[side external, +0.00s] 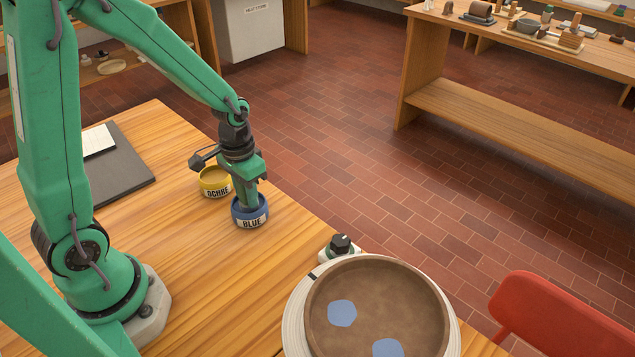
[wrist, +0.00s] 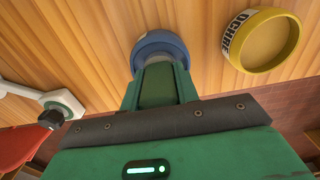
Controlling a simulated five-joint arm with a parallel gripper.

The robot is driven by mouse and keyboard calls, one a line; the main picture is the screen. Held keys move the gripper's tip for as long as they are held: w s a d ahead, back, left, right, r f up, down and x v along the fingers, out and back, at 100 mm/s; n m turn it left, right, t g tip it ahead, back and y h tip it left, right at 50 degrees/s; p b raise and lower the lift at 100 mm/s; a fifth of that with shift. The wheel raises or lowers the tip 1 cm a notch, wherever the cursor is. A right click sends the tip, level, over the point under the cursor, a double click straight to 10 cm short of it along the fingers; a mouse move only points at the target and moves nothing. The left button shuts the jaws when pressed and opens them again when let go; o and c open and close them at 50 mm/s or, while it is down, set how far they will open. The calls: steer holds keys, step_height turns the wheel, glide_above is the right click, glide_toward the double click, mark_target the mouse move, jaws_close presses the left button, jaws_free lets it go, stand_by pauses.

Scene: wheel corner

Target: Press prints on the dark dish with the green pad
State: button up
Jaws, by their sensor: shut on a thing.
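The brown dish (side external: 372,280) sits on a pale round wheel (side external: 292,322) at the front right of the side view. Two blue prints (side external: 342,313) show on its floor, one near the left and one near the front edge. My gripper (side external: 249,196) points down into the blue pot (side external: 250,218), labelled BLUE. In the wrist view my gripper (wrist: 158,92) is shut on the green pad (wrist: 158,82), a dark green block. The pad's lower end is hidden inside the blue pot (wrist: 158,40), so its printing face cannot be seen.
A yellow pot (side external: 214,183) labelled OCHRE stands just left of and behind the blue pot. A small dark knob (side external: 341,244) stands between the pots and the wheel. A dark board (side external: 118,160) lies at the left. The table between is clear. A red chair (side external: 565,310) is at the right.

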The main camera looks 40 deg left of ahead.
steer(key=shift+r, duration=3.45)
steer(key=w+d+r, duration=0.3)
steer(key=w+r, duration=0.5)
steer(key=d+r, duration=0.2)
steer(key=d, duration=1.7)
steer(key=s+d, duration=0.5)
steer(key=d, duration=0.3)
steer(key=s+d+r, duration=0.1)
steer(key=s+d, duration=0.4)
steer(key=d, duration=0.4)
steer(key=shift+s+d+r, duration=0.15)
steer(key=shift+s+d, duration=0.05)
steer(key=shift+s, duration=0.05)
steer(key=shift+f, duration=0.2)
